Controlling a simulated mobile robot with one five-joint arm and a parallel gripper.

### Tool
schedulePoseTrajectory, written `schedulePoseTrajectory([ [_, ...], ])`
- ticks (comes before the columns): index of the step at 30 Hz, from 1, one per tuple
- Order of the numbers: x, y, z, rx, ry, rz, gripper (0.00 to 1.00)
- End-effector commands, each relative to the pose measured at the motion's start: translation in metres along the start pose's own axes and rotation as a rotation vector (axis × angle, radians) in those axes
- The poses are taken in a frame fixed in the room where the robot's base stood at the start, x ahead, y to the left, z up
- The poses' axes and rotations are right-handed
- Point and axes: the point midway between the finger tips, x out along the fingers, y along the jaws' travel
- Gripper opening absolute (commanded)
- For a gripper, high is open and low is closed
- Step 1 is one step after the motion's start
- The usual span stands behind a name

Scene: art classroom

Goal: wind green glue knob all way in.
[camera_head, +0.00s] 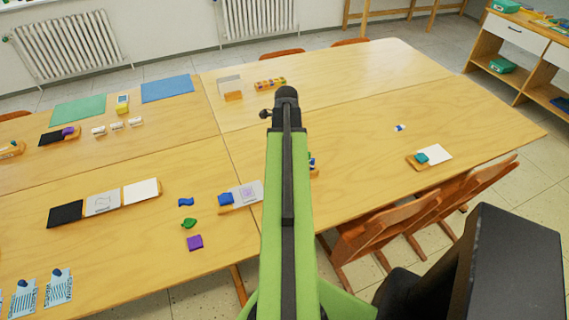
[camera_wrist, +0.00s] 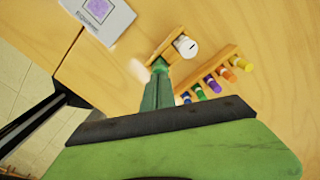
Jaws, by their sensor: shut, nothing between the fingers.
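In the wrist view, a rack (camera_wrist: 236,50) holds a row of small sticks with coloured ends. One appears to have a green end (camera_wrist: 200,93), between a blue and a purple one; it is small, and how far its knob is wound cannot be told. My gripper (camera_wrist: 160,66) is shut and empty, its narrow green fingers pointing at the near end of a wooden block (camera_wrist: 163,47) with a white round-ended cylinder (camera_wrist: 186,47). Whether the fingertips touch the block cannot be told. In the head view my arm hides the gripper and most of the rack.
A card with a purple print (camera_wrist: 98,10) lies left of the block. In the head view, a blue piece (camera_head: 186,202), a green piece (camera_head: 189,223) and a purple block (camera_head: 195,242) lie on the left table. Chairs (camera_head: 390,220) stand at the front edge. The right tabletop (camera_head: 350,125) is mostly clear.

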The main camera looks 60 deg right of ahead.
Motion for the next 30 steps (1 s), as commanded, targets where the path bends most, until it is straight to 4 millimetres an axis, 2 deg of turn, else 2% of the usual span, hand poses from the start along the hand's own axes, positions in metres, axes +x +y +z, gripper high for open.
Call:
schedulePoseTrajectory([
  [14, 0.008, 0.0, 0.0, 0.0, 0.0, 0.0, 0.0],
  [30, -0.003, 0.0, 0.0, 0.0, 0.0, 0.0, 0.0],
])
